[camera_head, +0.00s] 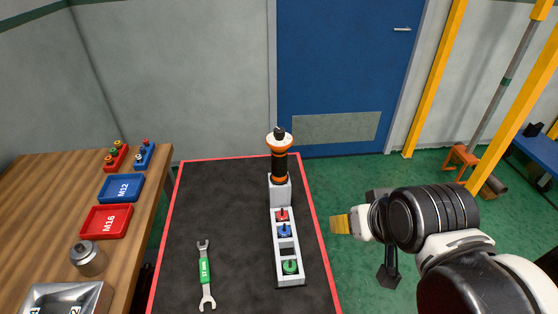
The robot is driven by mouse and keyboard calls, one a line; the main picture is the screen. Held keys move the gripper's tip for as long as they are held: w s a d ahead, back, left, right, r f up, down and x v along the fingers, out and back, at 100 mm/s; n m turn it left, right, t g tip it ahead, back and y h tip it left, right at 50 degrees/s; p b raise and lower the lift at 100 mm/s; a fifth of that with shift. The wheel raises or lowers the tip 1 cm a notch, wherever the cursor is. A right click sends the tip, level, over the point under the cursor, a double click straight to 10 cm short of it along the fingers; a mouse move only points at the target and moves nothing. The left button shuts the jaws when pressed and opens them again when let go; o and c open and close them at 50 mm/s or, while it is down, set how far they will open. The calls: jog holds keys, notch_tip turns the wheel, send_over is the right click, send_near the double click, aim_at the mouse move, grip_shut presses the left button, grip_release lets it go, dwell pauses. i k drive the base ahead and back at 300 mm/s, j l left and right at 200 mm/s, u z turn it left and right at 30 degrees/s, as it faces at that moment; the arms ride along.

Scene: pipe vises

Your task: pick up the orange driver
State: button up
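The orange driver (279,160) is black and orange with a white and orange collar and a dark tip at the top. It stands upright in a grey holder (281,191) at the far end of a light grey rack on the dark mat. My gripper (342,224) is at the right, beyond the mat's right edge, apart from the driver and nearer to me. Its yellow end points left. I cannot tell whether its fingers are open or shut.
The grey rack (286,258) holds red, blue and green bits. A green-handled wrench (205,275) lies left on the red-edged mat (235,215). A wooden table (42,190) at left carries a blue tray (121,188), a red tray (107,222) and a metal cylinder (87,259).

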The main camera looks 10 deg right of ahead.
aim_at(279, 176)
jog(key=u, duration=3.45)
jog(key=z, duration=3.05)
jog(key=j+z, duration=0.2)
jog(key=z, duration=0.3)
jog(key=k+j+z, duration=0.15)
jog(key=z, duration=0.3)
jog(key=k+j+z, duration=0.1)
jog(key=z, duration=0.4)
jog(key=j, duration=0.1)
